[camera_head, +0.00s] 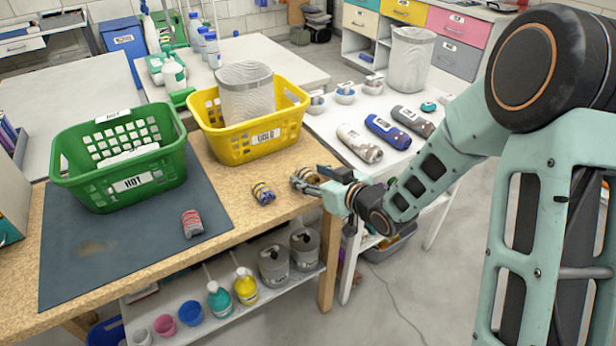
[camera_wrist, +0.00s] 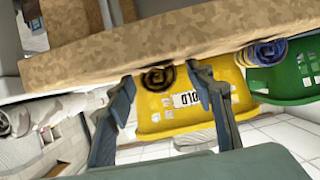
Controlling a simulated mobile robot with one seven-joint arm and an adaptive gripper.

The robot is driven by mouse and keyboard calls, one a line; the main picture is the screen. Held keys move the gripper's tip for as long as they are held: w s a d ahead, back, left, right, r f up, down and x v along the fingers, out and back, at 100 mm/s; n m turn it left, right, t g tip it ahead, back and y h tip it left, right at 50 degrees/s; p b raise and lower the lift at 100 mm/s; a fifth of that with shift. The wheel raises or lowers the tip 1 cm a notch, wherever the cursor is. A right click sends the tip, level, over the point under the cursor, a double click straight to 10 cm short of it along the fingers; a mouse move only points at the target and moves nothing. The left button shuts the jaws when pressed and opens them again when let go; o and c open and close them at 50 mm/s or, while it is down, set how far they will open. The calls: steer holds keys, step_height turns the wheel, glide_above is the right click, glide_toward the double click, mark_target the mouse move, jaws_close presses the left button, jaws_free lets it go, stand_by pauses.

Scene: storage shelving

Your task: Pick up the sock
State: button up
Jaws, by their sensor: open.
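A rolled sock with a dark spiral end (camera_wrist: 158,78) lies on the wooden table, framed between my fingers in the wrist view. In the head view it is mostly hidden by my gripper (camera_head: 302,180), which is low over the table's right edge. My gripper also shows in the wrist view (camera_wrist: 160,72), with its two fingers spread apart, open. Whether the fingers touch the sock cannot be told. A blue and yellow striped roll (camera_head: 263,193) lies left of my gripper; it also shows in the wrist view (camera_wrist: 262,52). A red and grey striped roll (camera_head: 192,223) lies farther left.
A yellow basket (camera_head: 225,153) holding a mesh bin stands behind the rolls. A green basket (camera_head: 80,178) stands on the dark mat (camera_head: 140,240) at left. A white table (camera_head: 330,120) behind my gripper carries several rolled items and bowls. Bottles and canisters fill the shelf below.

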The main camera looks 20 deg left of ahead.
steer(key=shift+c, duration=0.6)
steer(key=c, duration=0.9)
steer(key=shift+c, duration=0.2)
steer(key=shift+r+p, duration=0.7)
steer(key=shift+r, duration=0.2)
steer(key=s+d+r+p, duration=0.7)
steer(key=r+p, duration=0.3)
steer(key=shift+d+p, duration=0.15)
steer(key=shift+p, duration=0.15)
